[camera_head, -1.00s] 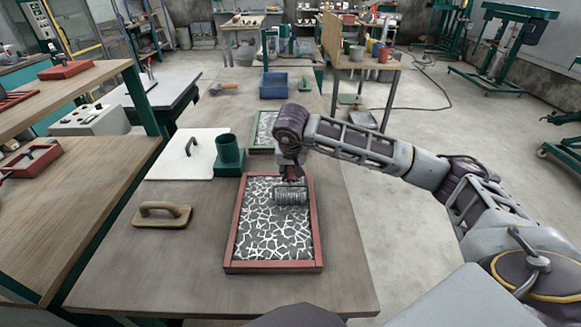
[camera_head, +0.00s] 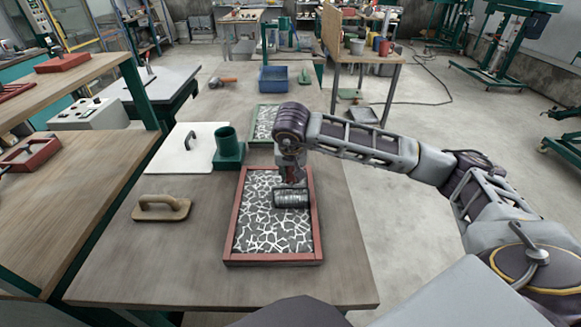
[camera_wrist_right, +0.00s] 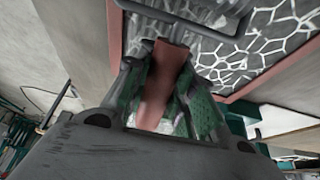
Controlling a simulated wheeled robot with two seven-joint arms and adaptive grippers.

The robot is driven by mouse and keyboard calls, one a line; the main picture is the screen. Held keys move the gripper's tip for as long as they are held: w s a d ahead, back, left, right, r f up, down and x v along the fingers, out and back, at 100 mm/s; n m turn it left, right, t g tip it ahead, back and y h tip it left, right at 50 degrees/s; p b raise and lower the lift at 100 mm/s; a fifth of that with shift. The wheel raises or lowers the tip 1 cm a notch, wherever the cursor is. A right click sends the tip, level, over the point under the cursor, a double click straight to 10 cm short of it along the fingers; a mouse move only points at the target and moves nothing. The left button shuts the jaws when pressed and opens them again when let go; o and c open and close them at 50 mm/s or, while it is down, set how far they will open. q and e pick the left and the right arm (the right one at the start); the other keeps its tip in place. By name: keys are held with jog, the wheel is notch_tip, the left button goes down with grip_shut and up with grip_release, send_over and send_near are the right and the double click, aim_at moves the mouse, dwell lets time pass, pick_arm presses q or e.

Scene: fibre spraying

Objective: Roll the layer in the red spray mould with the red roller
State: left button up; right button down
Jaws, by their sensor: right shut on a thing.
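The red spray mould (camera_head: 231,225) lies on the wooden table, a red frame around a dark layer (camera_head: 270,235) with a white crackle pattern. My right gripper (camera_head: 294,184) is over the upper right part of the mould. It is shut on the red roller's handle, which shows in the right wrist view (camera_wrist_right: 163,85). The roller's ribbed metal drum (camera_head: 291,199) is at the layer beneath the gripper; exact contact is hard to tell. The wrist view also shows the layer (camera_wrist_right: 265,35). My left gripper is not in view.
A green mould (camera_head: 264,124) lies behind the red one, partly hidden by my right arm. A green cup-like holder (camera_head: 228,148), a white board with a handle (camera_head: 172,161) and a wooden float (camera_head: 161,208) are to the left. The table front is clear.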

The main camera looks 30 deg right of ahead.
aim_at(291, 181)
jog(key=shift+s+a, duration=0.1)
jog(key=shift+s, duration=0.1)
jog(key=shift+s, duration=0.15)
jog(key=shift+s+a+r+b, duration=0.15)
jog(key=shift+s+a, duration=0.15)
jog(key=shift+s, duration=0.25)
jog(key=shift+s+a+f+b, duration=0.1)
jog(key=shift+s+a, duration=0.15)
jog(key=shift+s, duration=0.25)
jog(key=shift+s+a+r+b, duration=0.15)
jog(key=shift+s+a, duration=0.15)
jog(key=shift+s, duration=0.25)
jog(key=shift+f, duration=0.1)
jog(key=shift+s+a+f+b, duration=0.1)
jog(key=shift+s+a+b, duration=0.3)
jog(key=shift+s, duration=0.5)
jog(key=shift+s+a+b, duration=0.25)
jog(key=shift+s+a, duration=0.2)
jog(key=shift+s, duration=0.4)
jog(key=shift+s, duration=0.1)
jog(key=shift+s+a+f+b, duration=0.1)
jog(key=shift+s+a+b, duration=0.3)
jog(key=shift+s, duration=0.5)
jog(key=shift+s+a+b, duration=0.3)
jog(key=shift+s+a, duration=0.15)
jog(key=shift+s, duration=0.4)
jog(key=shift+w, duration=0.15)
